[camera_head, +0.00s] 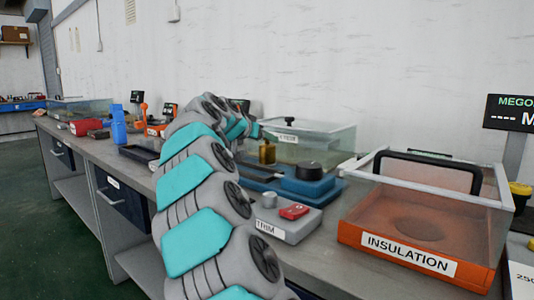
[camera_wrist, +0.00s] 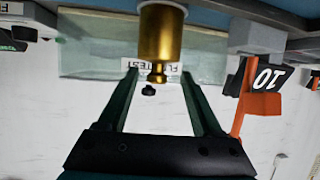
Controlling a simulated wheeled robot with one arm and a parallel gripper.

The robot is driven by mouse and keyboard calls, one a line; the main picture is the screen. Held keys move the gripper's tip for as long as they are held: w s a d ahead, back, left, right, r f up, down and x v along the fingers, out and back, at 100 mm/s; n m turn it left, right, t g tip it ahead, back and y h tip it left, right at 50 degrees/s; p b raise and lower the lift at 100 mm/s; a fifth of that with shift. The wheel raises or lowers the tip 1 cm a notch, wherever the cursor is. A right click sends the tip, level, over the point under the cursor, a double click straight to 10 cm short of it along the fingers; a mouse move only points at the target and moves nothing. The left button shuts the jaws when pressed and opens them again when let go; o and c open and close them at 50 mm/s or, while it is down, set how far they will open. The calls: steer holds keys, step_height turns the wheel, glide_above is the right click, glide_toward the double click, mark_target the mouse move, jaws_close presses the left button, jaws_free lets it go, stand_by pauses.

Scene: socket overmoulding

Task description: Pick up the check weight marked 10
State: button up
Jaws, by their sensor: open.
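A brass check weight (camera_wrist: 162,35) with a narrow neck and knob is at the top middle of the wrist view, which looks upside down. No marking can be read on it. My gripper (camera_wrist: 158,72) is open, its two green fingers apart with the weight's knob showing between them. I cannot tell whether they touch it. In the head view, the brass weight (camera_head: 267,152) stands on the bench behind my arm, and my gripper is mostly hidden.
A clear box (camera_head: 325,140) stands behind the weight. A blue unit with a black knob (camera_head: 308,171) is right of it. The grey TRIM box (camera_head: 285,229) and orange INSULATION box (camera_head: 410,262) are nearer.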

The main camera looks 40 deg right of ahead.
steer(key=x, duration=0.4)
steer(key=shift+s+d+f, duration=0.1)
steer(key=shift+s+d, duration=0.05)
steer(key=shift+s, duration=0.05)
steer(key=shift+w+d+f, duration=0.1)
steer(key=shift+w+d, duration=0.05)
steer(key=shift+d, duration=0.15)
steer(key=shift+c, duration=0.2)
jaws_close()
steer(key=shift+p, duration=0.3)
stand_by(0.4)
